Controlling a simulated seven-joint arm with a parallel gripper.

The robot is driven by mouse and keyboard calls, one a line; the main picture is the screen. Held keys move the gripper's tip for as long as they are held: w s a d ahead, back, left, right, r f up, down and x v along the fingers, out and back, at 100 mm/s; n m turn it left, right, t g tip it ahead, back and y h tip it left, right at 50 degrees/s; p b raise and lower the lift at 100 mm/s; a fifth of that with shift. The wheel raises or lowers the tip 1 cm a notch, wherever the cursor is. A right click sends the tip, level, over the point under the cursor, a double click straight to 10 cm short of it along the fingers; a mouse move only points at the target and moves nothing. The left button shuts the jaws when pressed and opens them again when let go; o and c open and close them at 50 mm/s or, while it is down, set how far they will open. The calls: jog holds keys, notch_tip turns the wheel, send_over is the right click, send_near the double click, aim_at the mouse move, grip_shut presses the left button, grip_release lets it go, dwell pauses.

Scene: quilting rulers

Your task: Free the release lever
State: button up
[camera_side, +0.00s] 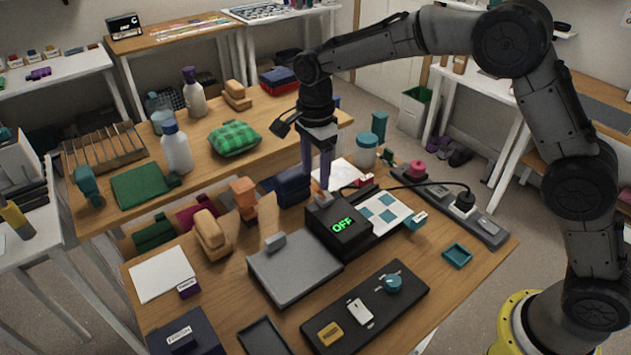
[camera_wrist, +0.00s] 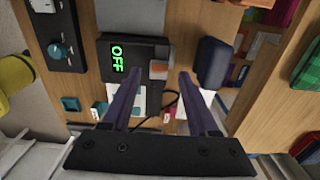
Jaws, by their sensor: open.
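A black box (camera_side: 338,228) with a green "OFF" display stands near the middle of the front table. On its far end is a small grey block (camera_wrist: 159,69) with an orange part (camera_wrist: 161,53) beside it, perhaps the release lever; I cannot tell for sure. My gripper (camera_side: 317,182) points down over that end of the box, its purple fingers apart. In the wrist view my gripper (camera_wrist: 160,74) is open, with the grey block between the fingertips as seen from above. Whether the fingers touch it cannot be told. Nothing is held.
A grey flat-lidded case (camera_side: 293,270) lies left of the box. A black control panel (camera_side: 366,308) with a teal knob lies in front. A navy case (camera_side: 290,187) stands behind, close to my fingers. A power strip (camera_side: 450,210) with a black cable lies at right. A small teal tray (camera_side: 457,255) sits front right.

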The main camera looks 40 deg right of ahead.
aim_at(315, 186)
jog(key=shift+f, duration=1.65)
grip_shut()
